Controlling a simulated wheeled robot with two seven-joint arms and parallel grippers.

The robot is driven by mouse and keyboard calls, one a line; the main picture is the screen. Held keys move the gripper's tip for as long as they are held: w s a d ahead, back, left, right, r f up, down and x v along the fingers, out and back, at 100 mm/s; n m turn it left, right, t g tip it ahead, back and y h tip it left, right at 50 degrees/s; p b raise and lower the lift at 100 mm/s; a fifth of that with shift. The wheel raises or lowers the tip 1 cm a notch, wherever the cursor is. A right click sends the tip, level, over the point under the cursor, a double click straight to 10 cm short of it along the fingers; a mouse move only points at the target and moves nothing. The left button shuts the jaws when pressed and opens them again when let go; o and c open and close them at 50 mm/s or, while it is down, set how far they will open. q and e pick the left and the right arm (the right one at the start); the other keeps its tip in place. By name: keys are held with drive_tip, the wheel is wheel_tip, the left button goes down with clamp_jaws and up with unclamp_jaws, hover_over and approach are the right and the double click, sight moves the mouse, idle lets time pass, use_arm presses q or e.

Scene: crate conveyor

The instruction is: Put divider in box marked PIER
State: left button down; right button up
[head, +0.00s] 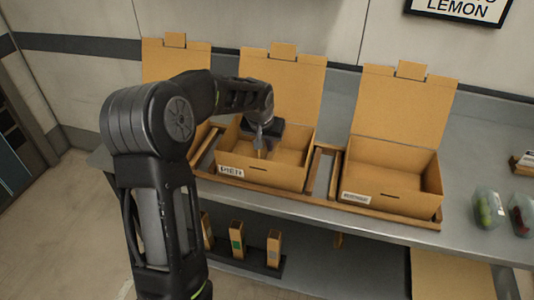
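The box marked PIER (231,172) is an open brown carton in the middle of the row, its lid raised at the back. My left arm reaches in from the left. Its gripper (261,150) points down inside this box, over its floor. A small tan sliver shows by the fingertips; I cannot tell whether it is a held divider or the box behind. The fingers are too small and dark to show open or shut. Upright tan pieces with coloured marks, possibly dividers, stand in a dark rack (262,268) below the counter. My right gripper is out of view.
Another open carton (390,207) stands to the right, and one at the left is partly hidden by my arm. Wooden rails (322,172) lie between the cartons. Clear tubs (487,209) with green and red contents sit on the grey counter at right. A LEMON sign (458,9) hangs above.

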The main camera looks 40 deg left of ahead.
sight(267, 154)
use_arm(q)
drive_tip(key=shift+f, duration=2)
drive_tip(key=shift+f, duration=0.25)
drive_tip(key=c, duration=1.6)
unclamp_jaws()
drive_tip(key=shift+r, duration=0.1)
drive_tip(key=shift+r, duration=0.15)
drive_tip(key=shift+s+r, duration=0.2)
drive_tip(key=shift+r, duration=0.3)
drive_tip(key=b+v, duration=0.1)
drive_tip(key=v, duration=1)
drive_tip(key=shift+d, duration=0.1)
